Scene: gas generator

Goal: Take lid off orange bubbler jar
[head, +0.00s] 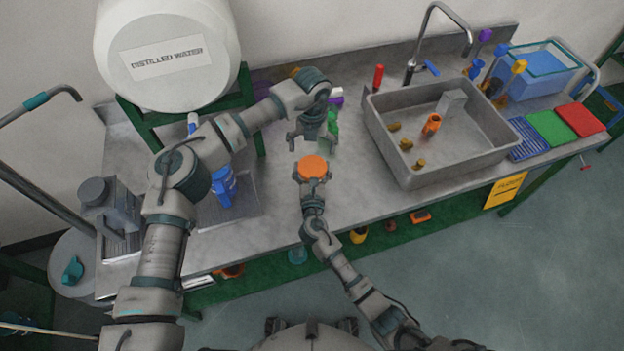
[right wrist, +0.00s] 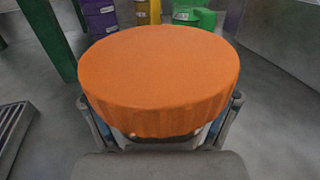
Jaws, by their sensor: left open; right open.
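The orange lid (head: 313,166) is a round disc on the bench, seen from above in the head view. In the right wrist view the orange lid (right wrist: 160,75) fills the middle, with a ribbed rim and a little of the jar (right wrist: 165,138) below it. My right gripper (head: 311,184) is open at the near side of the jar, its fingers on either side just under the lid. Whether they touch the jar is hidden. My left gripper (head: 307,146) is open and empty, above and just beyond the lid, pointing down. Most of the jar is hidden.
A green jar (head: 330,128) stands behind the left gripper, with purple and yellow ones near it. A steel sink (head: 440,180) is to the right, holding small orange and yellow items. A white distilled water tank (head: 165,85) and blue bottle (head: 222,190) are left.

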